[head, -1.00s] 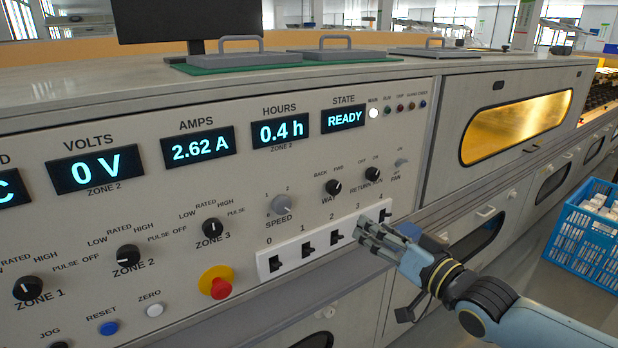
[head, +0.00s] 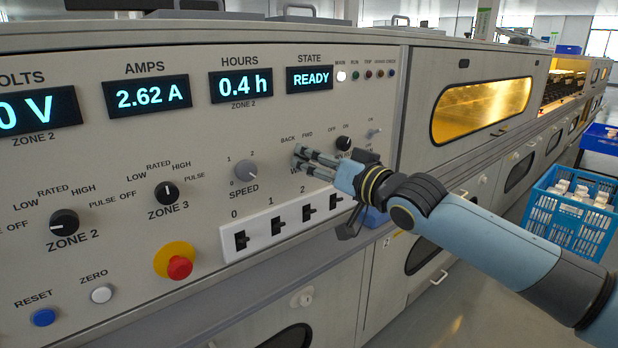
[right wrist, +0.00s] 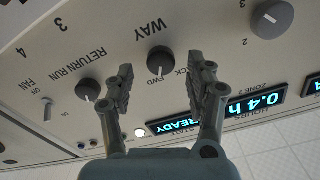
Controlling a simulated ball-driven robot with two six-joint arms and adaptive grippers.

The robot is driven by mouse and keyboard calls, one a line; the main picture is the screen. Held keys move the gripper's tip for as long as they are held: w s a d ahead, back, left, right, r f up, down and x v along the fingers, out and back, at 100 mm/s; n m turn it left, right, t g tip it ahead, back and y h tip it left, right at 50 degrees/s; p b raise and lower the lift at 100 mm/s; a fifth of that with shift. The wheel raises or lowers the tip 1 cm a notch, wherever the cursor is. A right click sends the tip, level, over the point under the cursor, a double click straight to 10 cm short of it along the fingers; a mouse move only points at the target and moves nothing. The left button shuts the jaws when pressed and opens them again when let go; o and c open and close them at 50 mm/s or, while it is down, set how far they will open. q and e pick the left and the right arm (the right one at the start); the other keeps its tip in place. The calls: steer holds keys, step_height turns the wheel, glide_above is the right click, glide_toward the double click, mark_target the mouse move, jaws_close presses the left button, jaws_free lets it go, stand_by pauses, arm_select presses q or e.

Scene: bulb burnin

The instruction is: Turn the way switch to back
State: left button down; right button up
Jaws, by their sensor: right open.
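The way switch (right wrist: 160,61) is a round black knob with a white pointer line, upside down in the right wrist view. Its pointer faces the FWD label; the BACK label is partly hidden by a finger. My right gripper (right wrist: 158,78) is open, with one finger on each side of the knob as seen from the wrist. I cannot tell whether they touch it. In the head view my right gripper (head: 301,160) is over the way switch's place on the panel and largely hides the knob. My left gripper is not in view.
The return run knob (right wrist: 88,90) sits beside the way switch. The speed knob (head: 246,172), a white strip of numbered switches (head: 263,243) and a red emergency button (head: 180,267) are nearby. A blue crate (head: 570,215) stands on the floor at right.

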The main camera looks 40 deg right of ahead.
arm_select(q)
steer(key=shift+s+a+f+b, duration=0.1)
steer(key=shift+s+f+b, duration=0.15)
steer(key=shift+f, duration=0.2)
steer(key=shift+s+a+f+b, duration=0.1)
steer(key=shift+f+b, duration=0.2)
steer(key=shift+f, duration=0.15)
arm_select(e)
steer(key=shift+w+a+r, duration=0.1)
steer(key=shift+w, duration=1.05)
